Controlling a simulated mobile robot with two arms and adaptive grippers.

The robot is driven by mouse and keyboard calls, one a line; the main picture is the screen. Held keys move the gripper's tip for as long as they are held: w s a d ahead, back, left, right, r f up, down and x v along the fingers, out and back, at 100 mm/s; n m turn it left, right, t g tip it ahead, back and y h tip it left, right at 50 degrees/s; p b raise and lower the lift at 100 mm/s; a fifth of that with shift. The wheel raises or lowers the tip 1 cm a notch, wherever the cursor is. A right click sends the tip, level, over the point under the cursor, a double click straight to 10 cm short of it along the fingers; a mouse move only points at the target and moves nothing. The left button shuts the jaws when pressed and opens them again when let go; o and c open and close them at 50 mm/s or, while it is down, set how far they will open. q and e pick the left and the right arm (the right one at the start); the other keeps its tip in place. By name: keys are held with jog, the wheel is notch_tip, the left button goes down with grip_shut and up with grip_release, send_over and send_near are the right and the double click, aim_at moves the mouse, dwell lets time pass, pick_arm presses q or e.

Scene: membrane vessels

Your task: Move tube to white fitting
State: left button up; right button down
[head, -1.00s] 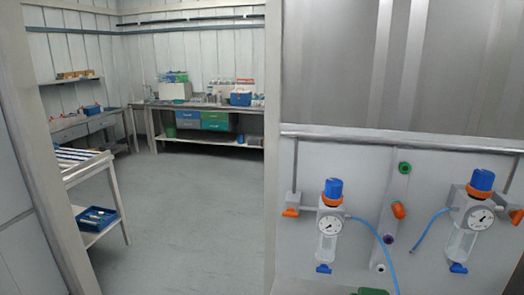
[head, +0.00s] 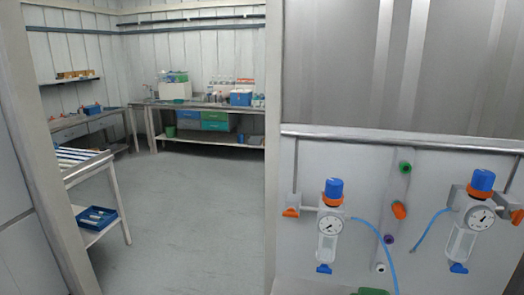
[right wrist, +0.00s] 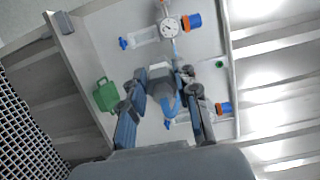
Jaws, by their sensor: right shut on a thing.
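The white fitting (head: 381,268) is the lowest in a vertical row on the wall panel, below the purple fitting (head: 388,239). A blue tube (head: 379,240) leaves the left gauge vessel (head: 328,228), bends down past the fittings and runs out of the bottom of the head view. In the right wrist view my right gripper (right wrist: 168,76) is shut on the blue tube (right wrist: 166,108), part of which curves between its fingers. The fingers hide the gripped stretch. My left gripper is in neither view.
A second gauge vessel (head: 471,228) with a short blue tube (head: 428,231) is at the right. A green fitting (head: 404,168) and an orange fitting (head: 399,210) are higher in the row. A green case (right wrist: 107,95) is beside my right gripper. Open floor (head: 190,205) lies left.

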jog(key=shift+w+d+f+m+h, duration=0.15)
jog(key=shift+m+h, duration=0.15)
jog(key=shift+h, duration=0.2)
notch_tip(320, 180, down, 3)
jog(key=b, duration=0.3)
jog(key=shift+y, duration=0.4)
jog(key=w+a+r+n+g+y, duration=0.3)
jog(key=a+n+g+y, duration=0.4)
jog(key=n+y, duration=0.3)
jog(key=w+a+y, duration=0.1)
jog(key=y, duration=0.3)
jog(key=shift+a+r+n, duration=0.15)
jog(key=shift+a+n, duration=0.1)
jog(key=shift+n, duration=0.15)
jog(key=w+a+r+n+g+y, duration=0.1)
jog(key=a+n+g, duration=0.4)
jog(key=g, duration=0.5)
jog(key=shift+w+a+r+n+y, duration=0.35)
jog(key=shift+w+n+y, duration=0.45)
jog(key=shift+y, duration=0.5)
